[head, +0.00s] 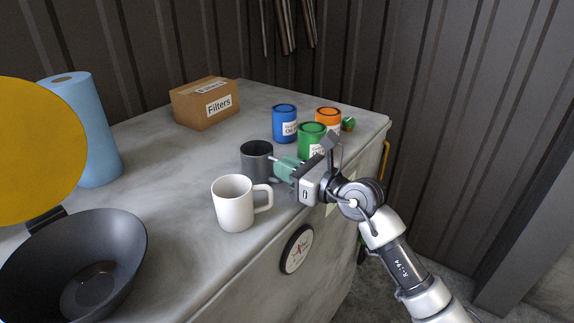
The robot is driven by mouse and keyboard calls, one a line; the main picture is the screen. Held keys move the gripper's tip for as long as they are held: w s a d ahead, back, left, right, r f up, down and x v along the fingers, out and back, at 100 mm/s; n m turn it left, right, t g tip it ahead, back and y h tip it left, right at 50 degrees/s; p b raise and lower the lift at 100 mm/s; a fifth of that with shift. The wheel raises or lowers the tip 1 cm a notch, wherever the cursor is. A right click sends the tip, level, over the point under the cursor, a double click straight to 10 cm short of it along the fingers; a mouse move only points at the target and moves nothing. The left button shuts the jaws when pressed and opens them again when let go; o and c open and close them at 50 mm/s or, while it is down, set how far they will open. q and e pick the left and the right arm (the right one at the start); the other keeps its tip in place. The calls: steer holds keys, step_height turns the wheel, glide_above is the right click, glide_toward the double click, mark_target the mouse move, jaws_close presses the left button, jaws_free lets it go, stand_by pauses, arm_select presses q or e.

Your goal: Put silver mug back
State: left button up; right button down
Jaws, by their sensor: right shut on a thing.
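The silver mug (257,162) is a dark grey metallic cup. It looks upright on the counter, just behind a white mug (233,204). My right gripper (281,168) reaches in from the right at the silver mug's right side, by its handle. Its jaws are closed on the mug, and the fingers partly hide the handle. Whether the mug's base touches the counter is hard to tell. My left gripper does not show.
A blue can (284,123), a green can (311,141) and an orange can (328,119) stand behind my right gripper. A Filters box (205,103) sits at the back. A blue paper roll (85,130) and a black bowl (74,264) are on the left. The counter's middle is clear.

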steer(key=shift+f, duration=0.1)
steer(key=c, duration=1.6)
jaws_free()
steer(key=o, duration=0.4)
steer(key=b+v, duration=0.3)
steer(key=v, duration=0.9)
